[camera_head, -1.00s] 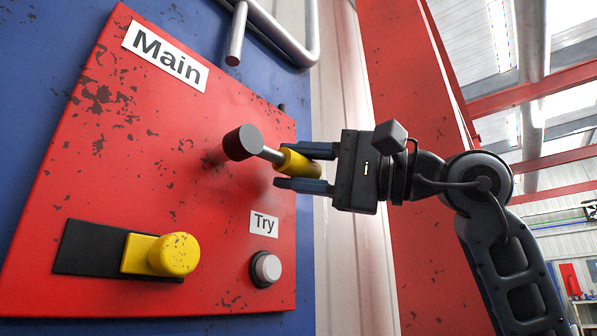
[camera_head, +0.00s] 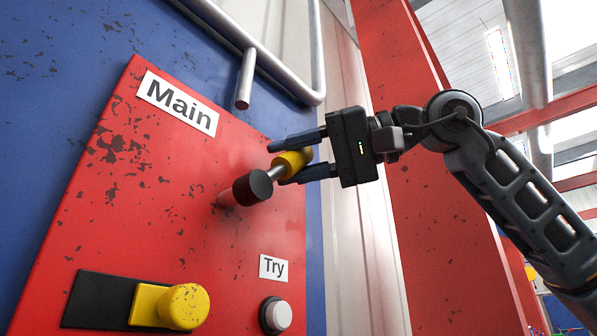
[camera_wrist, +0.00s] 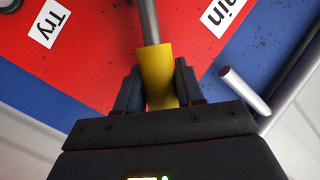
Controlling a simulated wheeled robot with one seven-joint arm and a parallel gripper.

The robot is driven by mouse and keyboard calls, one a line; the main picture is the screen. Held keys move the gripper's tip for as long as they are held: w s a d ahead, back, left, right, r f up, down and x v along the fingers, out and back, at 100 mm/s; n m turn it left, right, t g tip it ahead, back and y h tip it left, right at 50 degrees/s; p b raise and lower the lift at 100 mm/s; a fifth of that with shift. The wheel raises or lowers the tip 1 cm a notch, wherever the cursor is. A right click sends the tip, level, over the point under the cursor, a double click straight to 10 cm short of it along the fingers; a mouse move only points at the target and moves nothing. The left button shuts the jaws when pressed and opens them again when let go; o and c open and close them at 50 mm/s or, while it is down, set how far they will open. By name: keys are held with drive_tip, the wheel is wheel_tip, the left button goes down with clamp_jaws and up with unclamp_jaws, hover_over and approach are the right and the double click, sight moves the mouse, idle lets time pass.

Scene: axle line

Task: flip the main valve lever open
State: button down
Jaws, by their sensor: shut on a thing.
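The main valve lever is a grey rod with a dark round hub (camera_head: 253,188) and a yellow grip (camera_head: 293,162). It stands out from the red panel (camera_head: 130,200) below the "Main" label (camera_head: 178,102). The lever tilts up to the right from its hub. My gripper (camera_head: 298,158) is shut on the yellow grip, with one finger above it and one below. In the wrist view the yellow grip (camera_wrist: 158,72) lies between the two dark fingers, and the rod runs on from it toward the panel.
A yellow knob (camera_head: 183,306) on a black slide plate sits at the panel's lower left. A pale "Try" button (camera_head: 278,316) is under its label (camera_head: 273,267). A metal pipe (camera_head: 244,80) hangs above the panel, close to my gripper. A red post (camera_head: 400,130) stands to the right.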

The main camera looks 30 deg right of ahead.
drive_tip(key=shift+s+a+r+n, duration=0.1)
drive_tip(key=shift+a+r+n, duration=0.1)
drive_tip(key=shift+a+n, duration=0.1)
idle(0.4)
drive_tip(key=c, duration=0.8)
unclamp_jaws()
drive_tip(key=shift+b+v, duration=0.75)
drive_tip(key=shift+v, duration=3.15)
drive_tip(key=shift+r, duration=0.15)
